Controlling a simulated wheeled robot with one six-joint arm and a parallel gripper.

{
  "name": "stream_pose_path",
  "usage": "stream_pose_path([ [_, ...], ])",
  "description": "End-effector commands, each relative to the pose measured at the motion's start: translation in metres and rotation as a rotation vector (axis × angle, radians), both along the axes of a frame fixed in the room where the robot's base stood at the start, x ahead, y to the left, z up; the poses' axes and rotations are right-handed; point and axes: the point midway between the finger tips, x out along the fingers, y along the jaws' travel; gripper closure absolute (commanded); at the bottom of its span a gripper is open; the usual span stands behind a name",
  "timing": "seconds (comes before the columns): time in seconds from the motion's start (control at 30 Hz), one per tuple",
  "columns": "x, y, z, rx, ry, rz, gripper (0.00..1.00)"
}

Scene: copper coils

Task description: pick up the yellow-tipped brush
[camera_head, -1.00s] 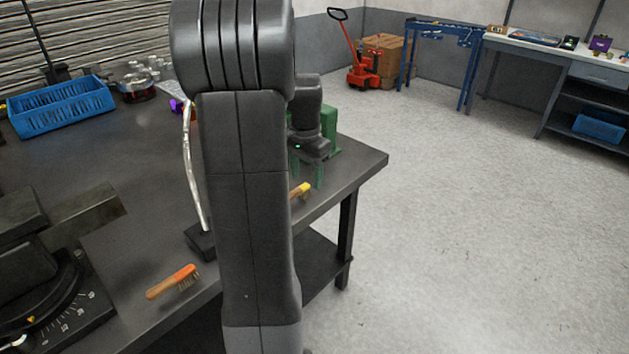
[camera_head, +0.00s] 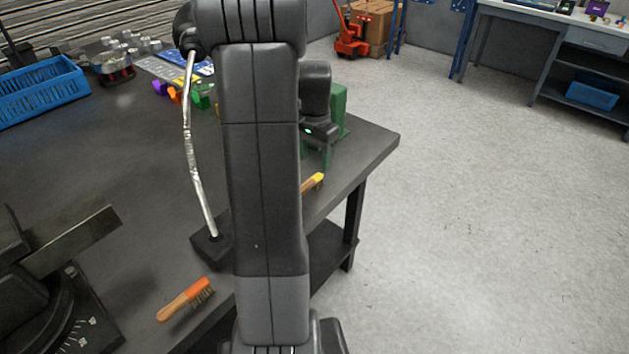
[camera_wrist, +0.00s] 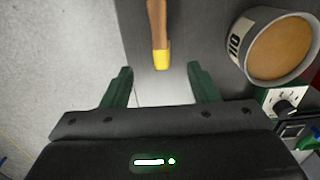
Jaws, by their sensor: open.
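The yellow-tipped brush (camera_head: 313,183) lies on the dark workbench (camera_head: 110,160) near its right edge, partly hidden behind my arm in the head view. In the wrist view its wooden handle and yellow tip (camera_wrist: 160,58) point down toward the gap between my fingers. My gripper (camera_wrist: 160,84) is open and empty, with a green finger on each side of the tip's line and the tip just beyond the fingertips. In the head view my gripper (camera_head: 317,156) is above the bench, near the brush.
A tin (camera_wrist: 276,48) with brown contents stands right of the brush in the wrist view, beside a box with a knob (camera_wrist: 285,106). An orange-tipped brush (camera_head: 187,299) lies at the bench's front.

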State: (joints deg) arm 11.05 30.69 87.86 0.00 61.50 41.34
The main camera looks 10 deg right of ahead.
Motion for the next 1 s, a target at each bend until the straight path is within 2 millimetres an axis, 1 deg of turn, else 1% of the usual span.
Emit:
stream_pose_path([
  [0.03,0.0,0.0,-0.01,0.0,0.003,0.0,0.45],
  [0.1,0.0,0.0,-0.02,0.0,0.001,0.0,0.45],
  [0.37,0.0,0.001,-0.039,0.001,0.002,0.0,0.45],
  [0.5,-0.001,0.002,-0.062,0.001,0.004,0.0,0.45],
  [0.6,-0.001,0.002,-0.074,0.001,0.002,0.0,0.45],
  [0.73,0.0,0.002,-0.082,0.0,0.0,0.0,0.45],
  [0.93,0.0,0.002,-0.082,0.0,-0.001,0.0,0.45],
  [1.0,0.0,0.002,-0.082,0.0,-0.001,0.0,0.59],
])
